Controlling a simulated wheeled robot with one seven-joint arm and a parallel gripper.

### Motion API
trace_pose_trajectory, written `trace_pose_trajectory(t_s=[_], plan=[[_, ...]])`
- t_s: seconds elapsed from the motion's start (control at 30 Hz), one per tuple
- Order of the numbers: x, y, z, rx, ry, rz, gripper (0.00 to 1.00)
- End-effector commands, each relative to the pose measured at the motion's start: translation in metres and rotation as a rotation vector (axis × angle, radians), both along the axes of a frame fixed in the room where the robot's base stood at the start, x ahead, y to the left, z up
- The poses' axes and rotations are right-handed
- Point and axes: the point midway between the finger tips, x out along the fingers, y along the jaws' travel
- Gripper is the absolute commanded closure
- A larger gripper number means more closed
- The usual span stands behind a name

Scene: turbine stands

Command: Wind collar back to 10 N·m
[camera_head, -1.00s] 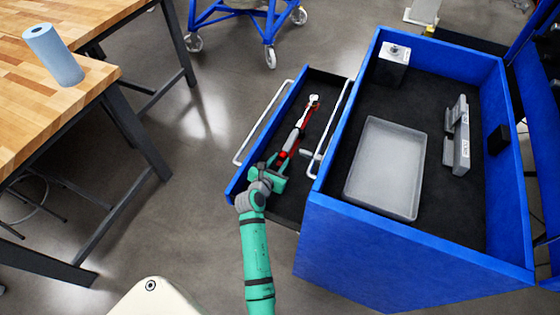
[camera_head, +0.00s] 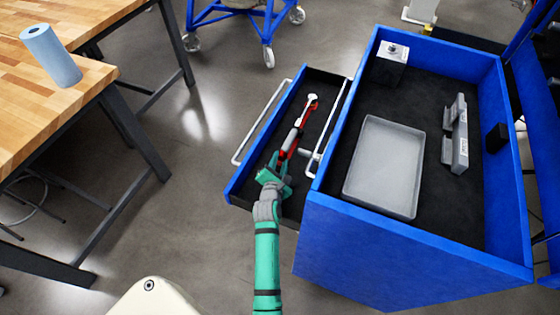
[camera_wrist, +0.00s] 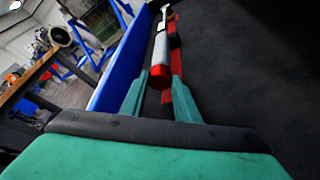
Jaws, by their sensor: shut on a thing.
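The torque wrench (camera_head: 299,124) lies lengthwise in the open drawer, its silver head (camera_head: 312,99) toward the far end and its handle toward me. In the wrist view, its grey collar with a red end (camera_wrist: 160,74) sits between the fingers of my gripper (camera_wrist: 158,92). The gripper (camera_head: 275,172) is shut on the collar at the near end of the wrench. A red strip (camera_wrist: 178,82) lies under and beside the handle. No scale reading is legible, and the fingertips' contact is partly hidden.
The narrow drawer (camera_head: 239,186) has blue walls and white rail handles. The blue cabinet (camera_head: 400,245) to the right carries a grey tray (camera_head: 384,170), a metal block (camera_head: 391,66) and a grey bracket (camera_head: 457,140). A wooden table (camera_head: 50,100) with a paper roll (camera_head: 52,56) stands left.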

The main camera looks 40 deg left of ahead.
Motion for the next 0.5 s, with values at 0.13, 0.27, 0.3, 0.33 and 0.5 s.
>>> trace_pose_trajectory(t_s=[0.13,0.27,0.3,0.33,0.5], plan=[[-0.0005,0.0002,-0.0004,0.013,0.003,0.001,0.94],[-0.0006,0.0004,-0.0003,0.015,0.004,0.001,0.94],[-0.0006,0.0004,-0.0004,0.015,0.004,0.001,0.94],[-0.0006,0.0004,-0.0004,0.015,0.004,0.001,0.94],[-0.0006,0.0004,-0.0004,0.014,0.004,0.001,0.62]])
